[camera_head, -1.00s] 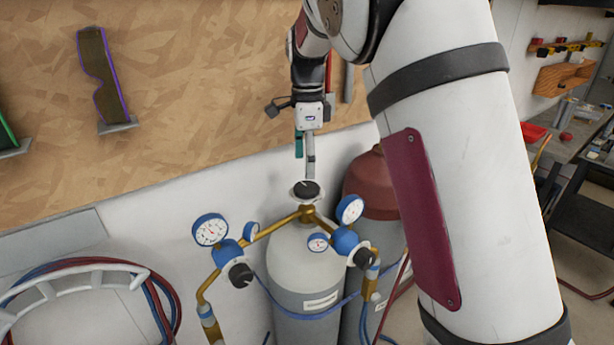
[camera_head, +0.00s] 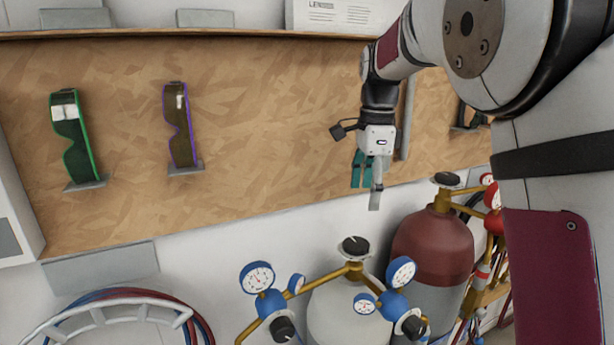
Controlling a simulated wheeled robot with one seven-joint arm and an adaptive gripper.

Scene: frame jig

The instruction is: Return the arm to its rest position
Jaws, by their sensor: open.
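My gripper (camera_head: 367,188) hangs from my arm at the right of centre, pointing down in front of the wooden board. Its fingers are seen partly edge-on, a teal part on the left and a grey finger on the right. It is open and I see nothing held in it. It is above the gas cylinders and apart from them. My own arm fills the right side of the view and hides what is behind it.
A wooden board (camera_head: 270,130) holds green-edged glasses (camera_head: 75,145) and purple-edged glasses (camera_head: 178,130). Below stand a grey cylinder (camera_head: 345,318) with blue gauges and a dark red cylinder (camera_head: 432,250). A hose reel (camera_head: 130,305) is at lower left.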

